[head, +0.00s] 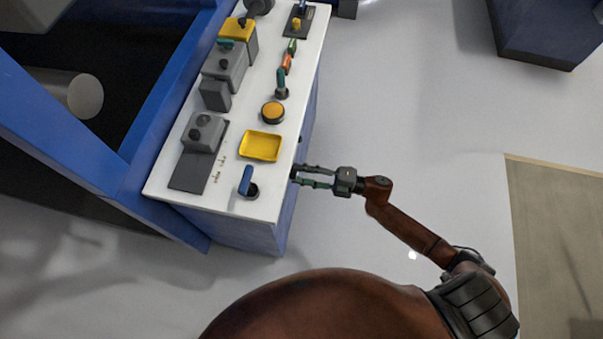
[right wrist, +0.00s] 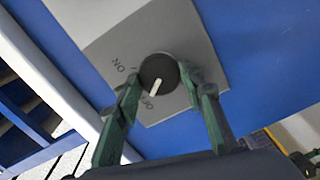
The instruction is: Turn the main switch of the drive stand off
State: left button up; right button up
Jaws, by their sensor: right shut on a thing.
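The main switch is a black round knob (right wrist: 159,73) with a white pointer line, on a grey plate (right wrist: 150,45) marked ON and OFF. The pointer is turned toward the OFF lettering. The plate is on the blue side of the drive stand, whose white top (head: 272,182) shows in the head view. My right gripper (head: 297,175) reaches the stand's right side from the right. In the right wrist view its two green fingers (right wrist: 160,78) are shut on the knob, one on each side. My left gripper is not in view.
On the stand's top are a yellow tray (head: 260,146), an orange button (head: 273,112), a blue lever (head: 246,181) and several grey boxes. A blue machine frame (head: 55,130) stands at the left. The floor (head: 410,130) right of the stand is clear.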

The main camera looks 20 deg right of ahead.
jog(key=shift+f, duration=0.1)
jog(key=o, duration=1.2)
jog(key=shift+c, duration=0.2)
jog(key=shift+d, duration=0.1)
jog(key=v, duration=1.2)
